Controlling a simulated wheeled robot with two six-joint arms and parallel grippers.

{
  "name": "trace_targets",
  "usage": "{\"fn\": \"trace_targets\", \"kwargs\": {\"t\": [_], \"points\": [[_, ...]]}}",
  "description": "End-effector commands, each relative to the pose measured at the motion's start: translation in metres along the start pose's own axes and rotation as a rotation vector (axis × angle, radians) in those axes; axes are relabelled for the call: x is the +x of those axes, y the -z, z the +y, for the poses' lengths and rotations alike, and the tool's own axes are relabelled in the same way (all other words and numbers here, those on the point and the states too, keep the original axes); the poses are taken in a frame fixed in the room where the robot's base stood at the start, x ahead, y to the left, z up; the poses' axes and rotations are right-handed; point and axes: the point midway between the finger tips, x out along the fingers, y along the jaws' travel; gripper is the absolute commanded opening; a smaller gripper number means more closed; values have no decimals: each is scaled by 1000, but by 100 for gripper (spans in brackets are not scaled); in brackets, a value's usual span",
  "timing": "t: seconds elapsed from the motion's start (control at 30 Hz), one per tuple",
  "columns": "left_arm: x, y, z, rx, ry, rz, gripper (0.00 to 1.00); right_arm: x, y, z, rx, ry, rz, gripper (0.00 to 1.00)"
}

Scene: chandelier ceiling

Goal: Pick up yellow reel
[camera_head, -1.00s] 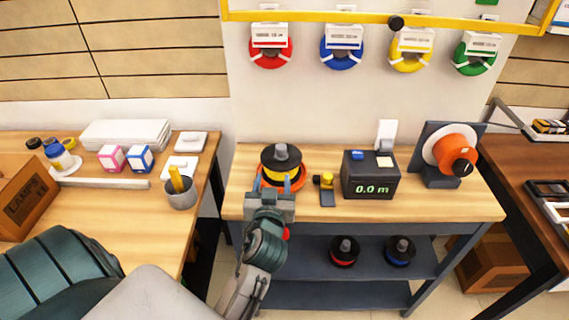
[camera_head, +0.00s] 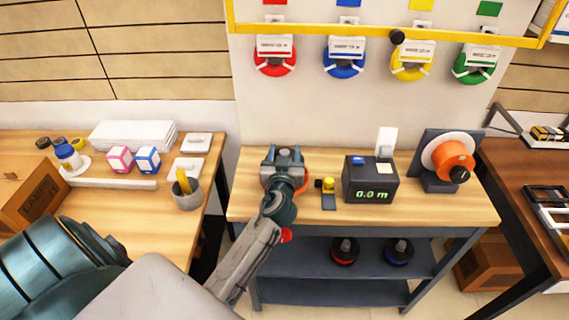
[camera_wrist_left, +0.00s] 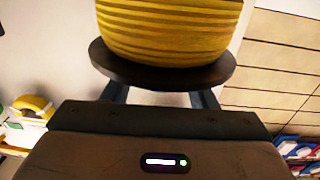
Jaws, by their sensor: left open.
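The yellow reel (camera_wrist_left: 168,28) fills the top of the left wrist view, with yellow windings above a dark round flange (camera_wrist_left: 160,72). My left gripper (camera_head: 284,152) is open at the left end of the workbench, over the orange round base (camera_head: 303,185). In the head view the gripper and wrist hide the reel. In the wrist view the two fingers reach up behind the flange, one toward each side, and their tips are hidden. I cannot tell whether they touch the reel. My right gripper is not in view.
The grey meter box (camera_head: 370,180) and a small yellow-topped device (camera_head: 328,190) stand right of the gripper. A large orange reel (camera_head: 453,160) stands further right. Two dark-topped reels sit on the shelf below. A grey pen cup (camera_head: 187,194) stands on the left table.

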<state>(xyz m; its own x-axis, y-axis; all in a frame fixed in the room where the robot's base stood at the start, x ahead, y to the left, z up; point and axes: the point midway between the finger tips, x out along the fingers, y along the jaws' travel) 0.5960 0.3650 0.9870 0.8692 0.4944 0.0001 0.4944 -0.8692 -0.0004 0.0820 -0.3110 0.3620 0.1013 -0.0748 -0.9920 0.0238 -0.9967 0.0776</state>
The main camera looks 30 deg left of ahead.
Motion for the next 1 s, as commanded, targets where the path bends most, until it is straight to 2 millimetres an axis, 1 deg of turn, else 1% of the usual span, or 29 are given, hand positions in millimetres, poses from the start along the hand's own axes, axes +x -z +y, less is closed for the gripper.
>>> {"fn": "trace_targets", "kwargs": {"t": [0.07, 0.23, 0.27, 0.4, 0.47, 0.5, 0.53, 1.0], "points": [[3, 0, 0, 0, 0, -1, 52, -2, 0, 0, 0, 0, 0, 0], [3, -1, 0, -1, 0, -1, 52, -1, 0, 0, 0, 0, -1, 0], [3, -1, 0, -1, 0, -1, 50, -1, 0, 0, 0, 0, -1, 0], [3, -1, 0, -1, 0, -1, 23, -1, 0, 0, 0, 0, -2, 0], [3, -1, 0, -1, 0, -1, 11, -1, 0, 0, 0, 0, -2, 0], [3, -1, 0, -1, 0, -1, 3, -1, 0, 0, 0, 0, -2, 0], [3, -1, 0, -1, 0, -2, 0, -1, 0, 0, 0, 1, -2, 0], [4, 3, 1, -1, -1, 0, 0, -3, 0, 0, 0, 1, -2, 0]]}}
